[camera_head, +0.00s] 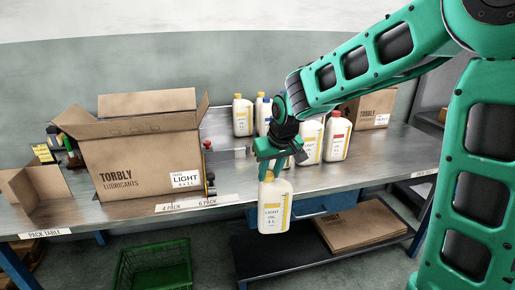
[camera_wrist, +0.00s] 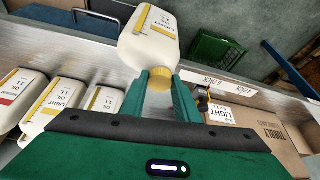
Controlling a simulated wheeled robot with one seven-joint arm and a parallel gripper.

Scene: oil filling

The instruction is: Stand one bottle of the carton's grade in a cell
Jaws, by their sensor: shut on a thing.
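The open cardboard carton (camera_head: 140,160) stands on the left of the table, printed TORBLY LUBRICANTS with a LIGHT label. Its inside and cells are hidden from the head view. My gripper (camera_head: 269,172) is shut on a white bottle (camera_head: 273,210), labelled LIGHT OIL, by its yellow cap. The bottle hangs roughly upright in front of the table's front edge, right of the carton and apart from it. In the wrist view the fingers (camera_wrist: 162,88) close around the cap of the held bottle (camera_wrist: 148,40), and the carton (camera_wrist: 262,140) shows at lower right.
More bottles stand behind my gripper: a yellow-capped one (camera_head: 243,116), a red-capped one (camera_head: 337,138) and others partly hidden. A closed carton (camera_head: 372,110) is at the back right. A small open box (camera_head: 40,184) stands at far left. A green crate (camera_head: 152,268) is below the table.

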